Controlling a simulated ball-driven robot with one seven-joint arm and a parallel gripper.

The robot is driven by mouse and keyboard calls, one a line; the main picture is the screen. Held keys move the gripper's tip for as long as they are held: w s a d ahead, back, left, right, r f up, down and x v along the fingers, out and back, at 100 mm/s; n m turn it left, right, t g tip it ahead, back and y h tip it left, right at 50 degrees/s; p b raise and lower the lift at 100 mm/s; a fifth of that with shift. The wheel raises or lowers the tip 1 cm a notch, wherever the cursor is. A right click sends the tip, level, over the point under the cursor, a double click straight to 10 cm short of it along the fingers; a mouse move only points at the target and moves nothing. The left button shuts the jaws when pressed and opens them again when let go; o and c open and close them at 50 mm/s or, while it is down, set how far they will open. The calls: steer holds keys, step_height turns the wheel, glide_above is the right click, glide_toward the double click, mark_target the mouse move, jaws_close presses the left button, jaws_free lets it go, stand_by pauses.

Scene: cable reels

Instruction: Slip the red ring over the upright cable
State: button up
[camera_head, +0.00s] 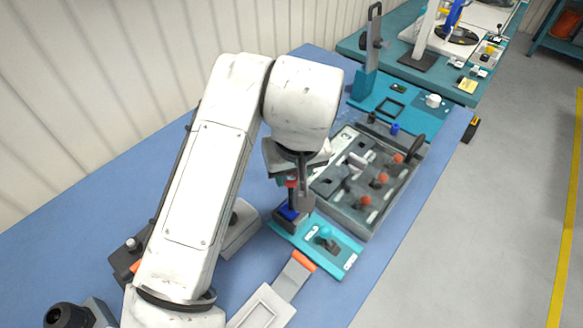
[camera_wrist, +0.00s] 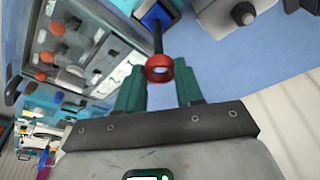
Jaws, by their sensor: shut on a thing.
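My gripper (camera_wrist: 158,76) has two green fingers shut on the red ring (camera_wrist: 160,68), which sits between the fingertips in the wrist view. The dark upright cable (camera_wrist: 158,38) rises from a blue block (camera_wrist: 155,17) and meets the ring's far edge in that view. I cannot tell whether its tip is inside the ring or just behind it. In the head view the red ring (camera_head: 291,182) is a small patch under my wrist, above the blue block (camera_head: 289,212) in a dark holder. My arm hides most of the cable there.
A teal plate (camera_head: 340,258) lies just in front of the holder. A grey tray (camera_head: 362,222) with orange-topped pegs stands to the right. A pale orange-ended piece (camera_head: 300,262) lies nearer.

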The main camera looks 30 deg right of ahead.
stand_by(0.3)
steer(key=shift+f+b, duration=0.55)
steer(key=shift+f, duration=0.3)
steer(key=shift+f, duration=0.15)
steer(key=shift+f+b, duration=0.6)
steer(key=shift+f, duration=0.1)
steer(key=o, duration=1.1)
steer(key=shift+r, duration=0.1)
steer(key=v, duration=1)
steer(key=shift+s+r, duration=0.15)
steer(key=shift+r, duration=0.1)
